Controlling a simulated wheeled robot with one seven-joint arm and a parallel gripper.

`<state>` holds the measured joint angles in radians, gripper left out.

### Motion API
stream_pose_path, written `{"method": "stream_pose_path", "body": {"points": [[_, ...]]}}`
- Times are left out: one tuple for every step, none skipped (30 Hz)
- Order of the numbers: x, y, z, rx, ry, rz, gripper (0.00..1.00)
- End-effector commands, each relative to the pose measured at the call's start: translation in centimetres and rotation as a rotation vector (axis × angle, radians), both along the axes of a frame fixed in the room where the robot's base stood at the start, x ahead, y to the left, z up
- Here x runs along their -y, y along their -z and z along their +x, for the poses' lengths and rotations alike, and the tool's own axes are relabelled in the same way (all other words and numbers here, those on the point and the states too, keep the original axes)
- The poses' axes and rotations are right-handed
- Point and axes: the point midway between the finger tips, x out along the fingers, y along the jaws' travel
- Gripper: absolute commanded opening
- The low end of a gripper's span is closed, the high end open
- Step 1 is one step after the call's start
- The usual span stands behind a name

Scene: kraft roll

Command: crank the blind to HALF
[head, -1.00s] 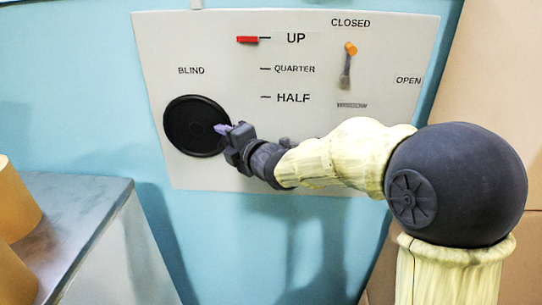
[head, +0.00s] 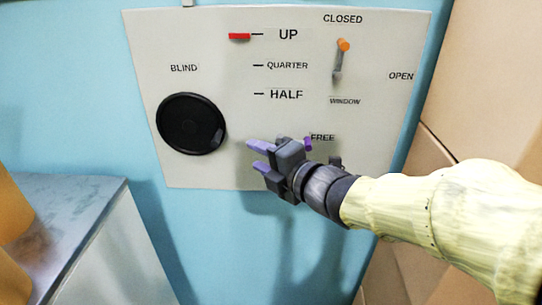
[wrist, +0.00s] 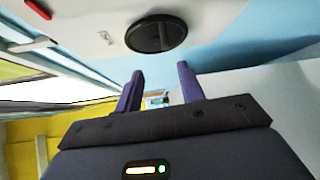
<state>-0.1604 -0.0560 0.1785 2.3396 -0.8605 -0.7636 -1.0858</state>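A red pointer (head: 239,37) stands level with the UP mark, above QUARTER and HALF. My gripper (head: 258,155) is open and empty, to the lower right of the disc and apart from it. In the wrist view its two purple fingers (wrist: 159,90) are spread with nothing between them.
A window lever with an orange knob (head: 343,45) points up to CLOSED at the panel's upper right. A small purple part (head: 308,144) shows by the word FREE, beside my gripper. A grey-topped counter (head: 60,215) stands at the lower left.

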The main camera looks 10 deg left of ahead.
Motion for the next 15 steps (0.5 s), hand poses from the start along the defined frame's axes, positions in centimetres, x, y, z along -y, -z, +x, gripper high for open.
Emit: {"method": "stream_pose_path", "body": {"points": [[0.6,-0.1,-0.4,0.001,0.003,-0.001,0.39],[0.9,-0.2,0.0,-0.022,0.023,0.004,0.39],[1.2,-0.2,0.3,-0.045,0.043,0.01,0.39],[1.4,-0.1,0.4,-0.057,0.055,0.013,0.39],[1.6,0.0,0.5,-0.068,0.065,0.018,0.39],[1.7,0.1,0.7,-0.079,0.075,0.021,0.39],[1.8,0.1,0.7,-0.085,0.08,0.023,0.39],[1.9,0.2,0.8,-0.089,0.084,0.024,0.39],[1.9,0.2,0.8,-0.091,0.087,0.024,0.39],[2.0,0.3,0.8,-0.092,0.088,0.024,0.39],[2.0,0.3,0.8,-0.092,0.088,0.024,0.39],[2.0,0.3,0.8,-0.092,0.088,0.024,0.39],[2.0,0.3,0.8,-0.092,0.088,0.024,0.39],[2.0,0.3,0.8,-0.091,0.088,0.025,0.39],[1.9,0.3,0.8,-0.091,0.088,0.025,0.39]]}}
